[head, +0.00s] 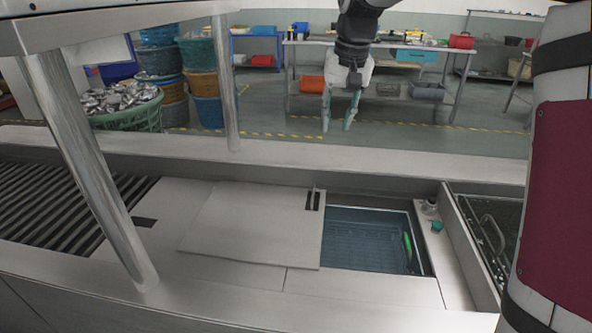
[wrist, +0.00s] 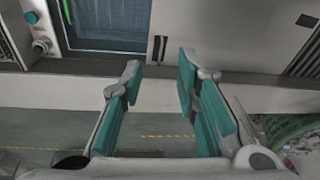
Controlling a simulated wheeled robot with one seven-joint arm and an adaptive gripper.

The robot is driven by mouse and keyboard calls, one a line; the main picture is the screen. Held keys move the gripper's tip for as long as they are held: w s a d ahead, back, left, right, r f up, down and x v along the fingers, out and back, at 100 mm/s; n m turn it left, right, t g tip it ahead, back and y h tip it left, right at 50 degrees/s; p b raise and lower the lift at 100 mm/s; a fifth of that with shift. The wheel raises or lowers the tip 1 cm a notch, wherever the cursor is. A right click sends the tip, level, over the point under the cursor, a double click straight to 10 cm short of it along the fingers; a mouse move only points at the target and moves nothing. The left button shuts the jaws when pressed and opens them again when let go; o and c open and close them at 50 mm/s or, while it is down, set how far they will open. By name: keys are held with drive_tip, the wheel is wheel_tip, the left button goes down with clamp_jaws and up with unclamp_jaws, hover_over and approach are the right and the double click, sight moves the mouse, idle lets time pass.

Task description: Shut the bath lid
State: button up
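The bath lid (head: 250,222) is a flat pale metal plate lying left of the bath opening. A dark handle slot (head: 313,200) sits near its far right corner. The bath (head: 365,240) is uncovered right of the lid's edge and shows a blue basket-like interior with a green item at its right side. My gripper (head: 338,125) hangs beyond the counter's far edge in the head view, fingers apart and empty. In the wrist view my gripper (wrist: 160,68) is open, with the lid's handle slot (wrist: 159,48) ahead between the fingertips and the bath (wrist: 110,18) to the left.
A raised ledge (head: 300,158) runs along the counter's far side. A metal post (head: 95,165) stands at the left, near a slatted section (head: 60,205). A teal knob (head: 437,227) and a dark tray with a handle (head: 490,235) are right of the bath. Stacked baskets (head: 205,80) stand behind.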

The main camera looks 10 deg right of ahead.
drive_tip(key=m+g+y+b, duration=0.1)
drive_tip(key=m+b, duration=0.1)
drive_tip(key=b, duration=0.3)
hover_over(313, 195)
drive_tip(key=d, duration=0.3)
wheel_tip(313, 195, down, 17)
drive_tip(key=f, duration=0.4)
drive_tip(key=a+f, duration=0.1)
drive_tip(key=f, duration=0.4)
drive_tip(key=a+f+b, duration=0.1)
drive_tip(key=f, duration=0.4)
drive_tip(key=shift+a, duration=0.25)
clamp_jaws()
